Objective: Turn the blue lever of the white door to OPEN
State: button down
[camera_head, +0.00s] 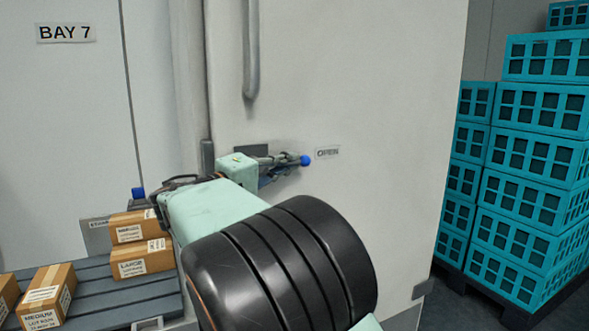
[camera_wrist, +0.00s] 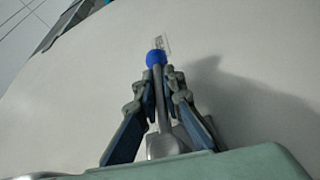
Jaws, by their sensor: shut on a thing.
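The white door (camera_head: 380,90) fills the middle of the head view. Its lever ends in a blue knob (camera_head: 305,160) and points right, close to the OPEN label (camera_head: 328,152). The blue knob also shows in the wrist view (camera_wrist: 156,58), with the grey lever bar (camera_wrist: 163,110) running back from it. My gripper (camera_head: 287,167) is at the lever, seen past my arm. In the wrist view its two fingers (camera_wrist: 160,78) are closed on the bar just behind the knob. The lever's pivot is partly hidden by my gripper in the head view.
Several labelled cartons (camera_head: 140,262) sit on a grey slatted surface (camera_head: 110,290) at lower left. Another blue knob (camera_head: 138,193) stands behind them. A vertical grey handle (camera_head: 250,60) is above the lever. Teal crates (camera_head: 530,200) are stacked on a dark pallet at right.

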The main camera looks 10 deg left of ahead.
jog(key=shift+w+d+r, duration=0.1)
jog(key=shift+d+r, duration=0.2)
jog(key=shift+d, duration=0.05)
dwell(0.3)
jog(key=c, duration=2)
grip_release()
jog(key=shift+c, duration=0.2)
jog(key=shift+a+f, duration=0.1)
jog(key=shift+a, duration=0.05)
jog(key=shift+s+a, duration=0.15)
jog(key=shift+s, duration=0.1)
jog(key=v, duration=1.1)
jog(key=shift+s, duration=0.15)
jog(key=shift+f, duration=0.15)
